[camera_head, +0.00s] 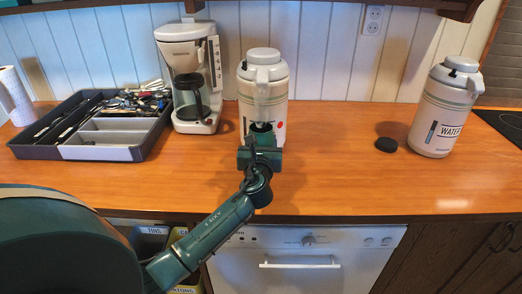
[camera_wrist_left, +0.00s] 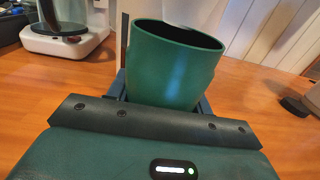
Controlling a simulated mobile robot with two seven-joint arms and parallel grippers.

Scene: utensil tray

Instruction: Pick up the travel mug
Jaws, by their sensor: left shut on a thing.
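The travel mug is a green, open-topped cup (camera_wrist_left: 172,70) with a dark inside, standing between my left gripper's fingers (camera_wrist_left: 162,95) in the left wrist view. The fingers show at both sides of it. In the head view only the mug's rim (camera_head: 262,127) shows above my left gripper (camera_head: 260,146); the gripper hides the rest. The gripper is shut on the mug in front of the middle white dispenser. I cannot tell whether the mug's base touches the counter. My right gripper is not in view.
A white pump dispenser (camera_head: 264,88) stands right behind the mug. A coffee maker (camera_head: 187,62) and a grey utensil tray (camera_head: 105,153) are to its left. A black round disc (camera_head: 387,144) and a second dispenser (camera_head: 442,110) are to the right. The counter between is clear.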

